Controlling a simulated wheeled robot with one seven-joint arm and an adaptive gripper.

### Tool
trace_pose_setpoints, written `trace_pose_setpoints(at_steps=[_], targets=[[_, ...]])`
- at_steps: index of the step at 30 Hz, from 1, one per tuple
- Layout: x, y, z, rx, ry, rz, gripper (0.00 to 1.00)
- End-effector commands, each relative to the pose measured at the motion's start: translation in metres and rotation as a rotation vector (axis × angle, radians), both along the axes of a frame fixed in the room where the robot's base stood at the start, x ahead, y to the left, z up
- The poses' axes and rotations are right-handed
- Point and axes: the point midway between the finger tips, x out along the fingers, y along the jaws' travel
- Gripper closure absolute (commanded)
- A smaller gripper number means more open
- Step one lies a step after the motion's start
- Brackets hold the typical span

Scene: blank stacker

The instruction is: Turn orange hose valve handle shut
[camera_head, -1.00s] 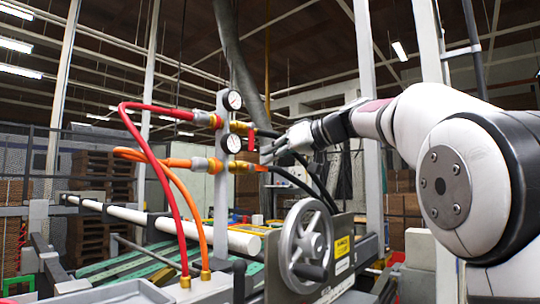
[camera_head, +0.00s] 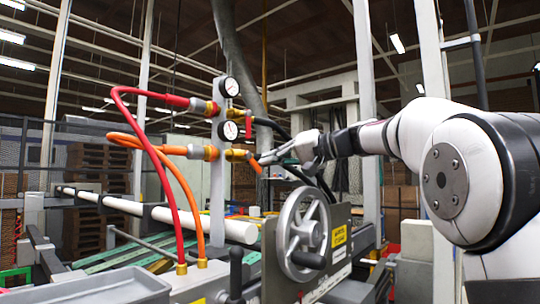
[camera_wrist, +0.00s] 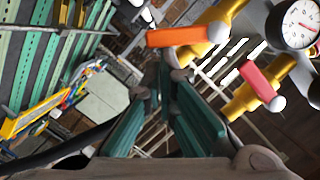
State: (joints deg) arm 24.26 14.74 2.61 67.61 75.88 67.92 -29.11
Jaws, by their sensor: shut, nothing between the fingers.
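The orange valve handle (camera_head: 256,166) is a short bar on the lower brass valve (camera_head: 237,155), at the end of the orange hose (camera_head: 165,150). In the head view it slants down to the right. In the wrist view the orange handle (camera_wrist: 178,37) lies above the fingers, joined to its brass body (camera_wrist: 215,25). My gripper (camera_head: 264,159) is shut and empty, with its tips close beside the handle. In the wrist view my gripper's green-padded fingers (camera_wrist: 163,88) point toward the handle. I cannot tell whether they touch it.
A red handle (camera_head: 249,127) sits on the upper valve; it also shows in the wrist view (camera_wrist: 258,84). The red hose (camera_head: 150,150) loops left. A handwheel (camera_head: 303,235) stands below my arm. Black hoses run behind my gripper.

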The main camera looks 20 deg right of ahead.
Motion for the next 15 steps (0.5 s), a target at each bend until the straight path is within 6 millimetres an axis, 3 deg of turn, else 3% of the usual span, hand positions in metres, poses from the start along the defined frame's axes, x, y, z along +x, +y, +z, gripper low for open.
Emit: trace_pose_setpoints(at_steps=[15], targets=[[-0.004,0.006,-0.020,0.274,0.183,0.002,1.00]])
